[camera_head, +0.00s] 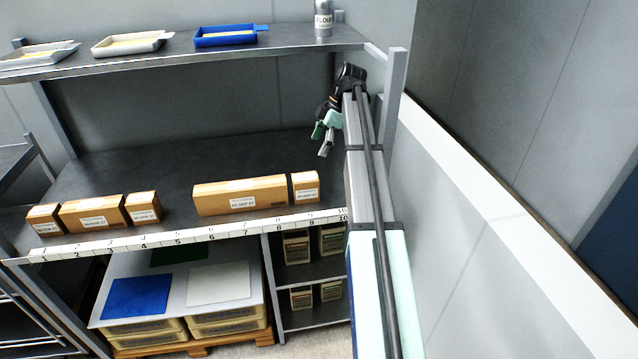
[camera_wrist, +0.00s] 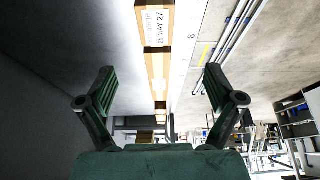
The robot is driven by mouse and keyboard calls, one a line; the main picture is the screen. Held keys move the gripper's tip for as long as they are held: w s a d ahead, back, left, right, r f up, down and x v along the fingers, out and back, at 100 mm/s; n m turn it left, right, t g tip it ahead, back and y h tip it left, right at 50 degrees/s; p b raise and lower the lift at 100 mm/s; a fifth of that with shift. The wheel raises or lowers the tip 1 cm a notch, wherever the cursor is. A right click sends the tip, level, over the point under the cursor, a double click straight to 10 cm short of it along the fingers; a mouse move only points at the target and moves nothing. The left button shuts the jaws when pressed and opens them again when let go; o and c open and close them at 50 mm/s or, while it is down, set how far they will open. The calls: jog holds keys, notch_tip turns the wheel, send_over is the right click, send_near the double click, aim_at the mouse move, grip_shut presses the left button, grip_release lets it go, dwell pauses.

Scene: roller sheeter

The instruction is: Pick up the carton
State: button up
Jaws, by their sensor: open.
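Several brown cartons with white labels stand in a row along the front of the dark worktop. In the head view, a small carton (camera_head: 305,188) is at the right end, beside a long carton (camera_head: 240,196). Three more stand at the left: a small one (camera_head: 44,219), a medium one (camera_head: 93,213) and another small one (camera_head: 143,207). My gripper (camera_head: 321,142) is open and empty, behind and above the right-end carton. In the wrist view, the gripper (camera_wrist: 160,72) has its fingers apart, with a row of cartons, including a labelled one (camera_wrist: 155,24), seen beyond and between them.
A numbered white strip (camera_head: 180,237) runs along the worktop's front edge. An upper shelf holds a blue tray (camera_head: 226,36), pale trays (camera_head: 128,44) and a flour canister (camera_head: 323,18). A post (camera_head: 393,95) stands right of my arm. The worktop behind the cartons is clear.

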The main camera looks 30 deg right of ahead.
aim_at(305, 177)
jog(key=p+x, duration=0.1)
jog(key=x, duration=0.2)
jog(key=p+x, duration=0.1)
jog(key=x, duration=0.3)
jog(key=p+x, duration=0.1)
jog(key=x, duration=0.3)
jog(key=shift+w+d+f+p, duration=0.15)
jog(key=shift+w+d+p, duration=0.1)
jog(key=shift+d+p, duration=0.1)
jog(key=shift+p+x, duration=1.3)
jog(key=shift+x, duration=1.4)
jog(key=c, duration=1.3)
